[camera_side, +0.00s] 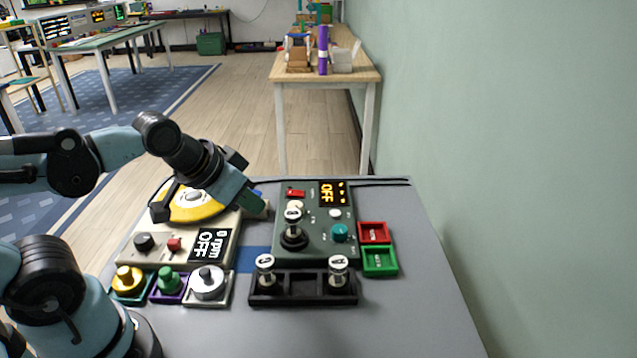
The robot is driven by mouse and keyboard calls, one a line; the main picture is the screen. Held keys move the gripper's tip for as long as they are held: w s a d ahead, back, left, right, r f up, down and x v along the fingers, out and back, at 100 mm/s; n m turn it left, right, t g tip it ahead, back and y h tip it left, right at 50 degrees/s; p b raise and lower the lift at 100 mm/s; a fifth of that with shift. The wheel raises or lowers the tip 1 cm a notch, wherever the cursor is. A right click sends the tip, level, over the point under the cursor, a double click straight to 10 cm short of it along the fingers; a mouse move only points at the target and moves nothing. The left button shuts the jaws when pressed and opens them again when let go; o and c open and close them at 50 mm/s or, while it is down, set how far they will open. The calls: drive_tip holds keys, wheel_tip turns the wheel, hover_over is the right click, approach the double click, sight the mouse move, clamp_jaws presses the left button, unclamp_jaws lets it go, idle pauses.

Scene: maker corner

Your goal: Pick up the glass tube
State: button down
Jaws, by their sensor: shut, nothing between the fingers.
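Several small tubes with white lettered caps are in view. One tube (265,273) stands upright at the left of the black rack (302,299), and another tube (337,272) stands at its right end. A third tube (293,217) stands on the black holder of the dark green device (318,255). I cannot tell which one is the glass tube meant. My gripper (258,208) is shut and empty, tilted down over the right side of the yellow-topped device, left of the tube on the dark green device and apart from it. Its fingertips are small and partly hidden.
A beige device (155,258) with a yellow disc and a "0 rpm OFF" display stands at the left. Several knobbed weights sit in trays before it. A red tray (374,233) and a green tray (380,262) lie at the right. The front right table is clear.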

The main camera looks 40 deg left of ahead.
drive_tip(key=c, duration=1.8)
unclamp_jaws()
drive_tip(key=shift+c, duration=0.2)
drive_tip(key=o, duration=1.2)
drive_tip(key=shift+w, duration=0.1)
drive_tip(key=m+g, duration=0.2)
drive_tip(key=g, duration=0.5)
approach(292, 214)
drive_tip(key=shift+a, duration=0.1)
drive_tip(key=shift+w+f, duration=0.1)
drive_tip(key=shift+f, duration=6)
